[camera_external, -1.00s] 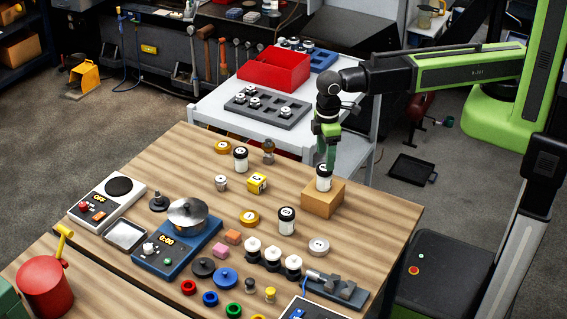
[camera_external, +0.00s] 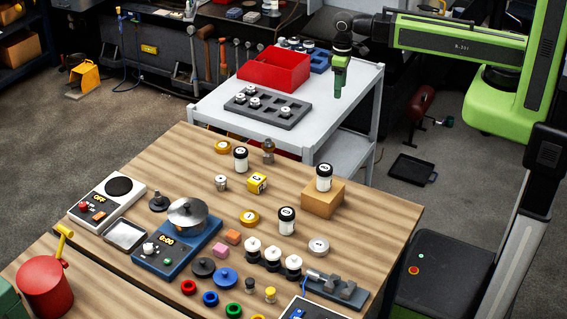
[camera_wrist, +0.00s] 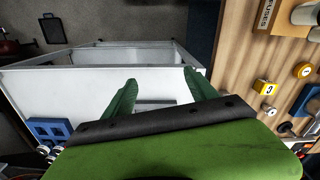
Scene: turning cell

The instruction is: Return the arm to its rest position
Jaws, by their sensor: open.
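My gripper (camera_external: 338,88) hangs from the end of my green and black arm, above the white cart (camera_external: 345,100) behind the wooden table. In the wrist view its two green fingers (camera_wrist: 160,100) are spread apart with nothing between them. The arm reaches in from the upper right, raised and away from the tabletop. A white jar with a black lid (camera_external: 324,178) stands upright on the wooden block (camera_external: 322,200), apart from the gripper.
The cart holds a red bin (camera_external: 274,70), a grey tray with several small parts (camera_external: 268,108) and a blue tray (camera_external: 320,60). The wooden table (camera_external: 375,215) carries jars, scales, rings and a pot. A black tray (camera_external: 412,170) lies on the floor at right.

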